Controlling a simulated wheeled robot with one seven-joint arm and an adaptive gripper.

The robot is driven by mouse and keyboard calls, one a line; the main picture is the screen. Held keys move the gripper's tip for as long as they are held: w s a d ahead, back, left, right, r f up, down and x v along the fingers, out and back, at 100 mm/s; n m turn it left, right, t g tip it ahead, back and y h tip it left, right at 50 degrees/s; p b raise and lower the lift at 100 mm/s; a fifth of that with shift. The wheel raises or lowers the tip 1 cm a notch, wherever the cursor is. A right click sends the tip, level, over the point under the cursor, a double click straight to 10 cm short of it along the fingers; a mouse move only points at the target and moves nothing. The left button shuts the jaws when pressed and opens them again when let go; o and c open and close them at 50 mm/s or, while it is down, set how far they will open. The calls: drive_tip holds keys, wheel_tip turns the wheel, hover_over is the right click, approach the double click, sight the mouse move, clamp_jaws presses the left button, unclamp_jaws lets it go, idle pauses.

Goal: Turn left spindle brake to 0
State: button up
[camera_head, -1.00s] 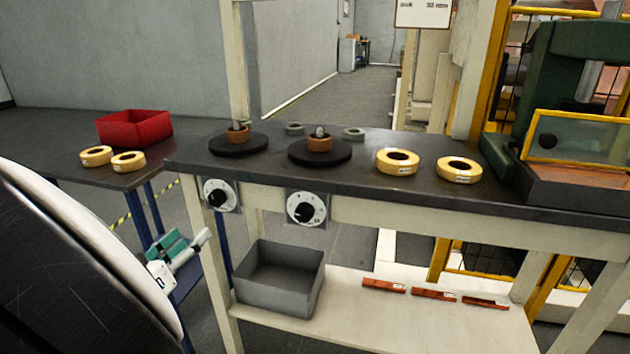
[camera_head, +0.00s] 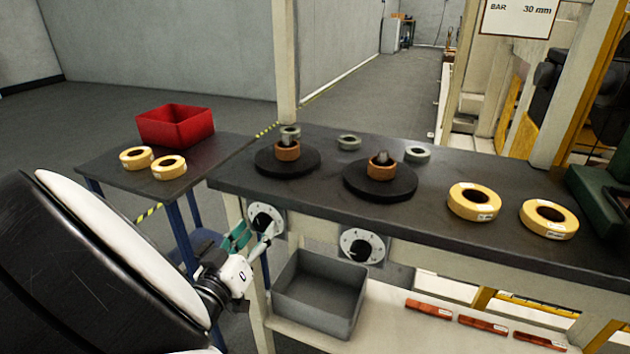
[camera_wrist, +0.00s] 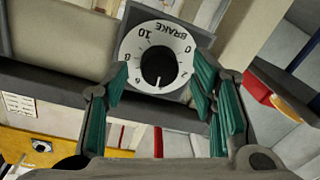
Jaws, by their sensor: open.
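The left spindle brake dial (camera_head: 265,219) is a white round face with a black knob on the bench's front edge, below the left spindle (camera_head: 288,158). In the wrist view a dial marked BRAKE (camera_wrist: 130,50) appears upside down, its black knob (camera_wrist: 157,65) between my fingers. A white pointer mark on the knob faces the bottom of that picture; the numeral there is hard to read. My gripper (camera_head: 253,236) is open, its green fingers just in front of the left dial. In the wrist view my gripper (camera_wrist: 160,75) spans the knob; contact cannot be told.
The right brake dial (camera_head: 361,247) sits to the right on the same edge. A grey bin (camera_head: 320,295) stands on the shelf below. Yellow rings (camera_head: 474,202) lie on the bench. A red bin (camera_head: 176,126) stands on the left side table.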

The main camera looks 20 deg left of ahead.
drive_tip(key=shift+w, duration=0.5)
drive_tip(key=c, duration=1.2)
drive_tip(key=shift+o, duration=0.2)
